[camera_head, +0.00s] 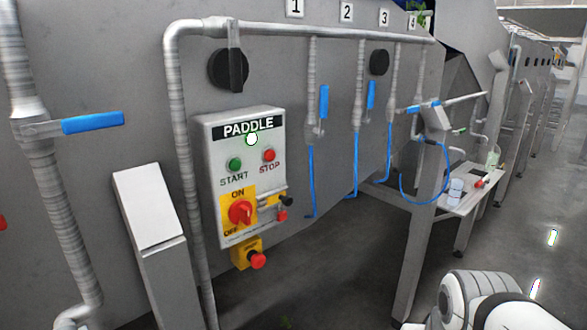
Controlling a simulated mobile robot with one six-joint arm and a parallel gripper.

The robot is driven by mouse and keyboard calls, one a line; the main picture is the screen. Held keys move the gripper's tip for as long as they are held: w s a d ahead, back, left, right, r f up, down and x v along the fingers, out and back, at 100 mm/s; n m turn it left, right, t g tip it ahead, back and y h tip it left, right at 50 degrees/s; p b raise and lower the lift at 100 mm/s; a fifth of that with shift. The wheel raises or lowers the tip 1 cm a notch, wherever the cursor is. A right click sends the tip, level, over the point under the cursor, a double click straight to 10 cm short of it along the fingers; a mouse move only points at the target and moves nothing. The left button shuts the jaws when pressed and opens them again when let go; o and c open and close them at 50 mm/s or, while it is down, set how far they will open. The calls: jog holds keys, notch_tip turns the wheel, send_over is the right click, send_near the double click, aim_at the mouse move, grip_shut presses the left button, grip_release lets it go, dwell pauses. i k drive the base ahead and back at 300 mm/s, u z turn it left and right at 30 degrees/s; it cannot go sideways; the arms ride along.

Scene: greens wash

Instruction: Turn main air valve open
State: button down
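A large valve with a blue lever handle (92,123) sits on the thick vertical pipe (45,165) at the far left of the head view. Its handle points right, roughly level, across the pipe. It carries no readable label, so I cannot confirm that it is the main air valve. My gripper is not in view; only white, rounded links of my arm show at the bottom right, well away from this valve.
Smaller blue-handled valves (324,102) hang under numbered signs on a horizontal pipe (300,31). A PADDLE control box (242,175) and a slanted grey post (150,215) stand out from the grey machine wall. A small shelf (466,201) juts out at right. Open floor lies further right.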

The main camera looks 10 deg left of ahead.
aim_at(236, 68)
jog(key=z, duration=1.25)
jog(key=k, duration=1.35)
jog(key=u, duration=1.05)
jog(key=i, duration=1)
jog(key=u, duration=0.1)
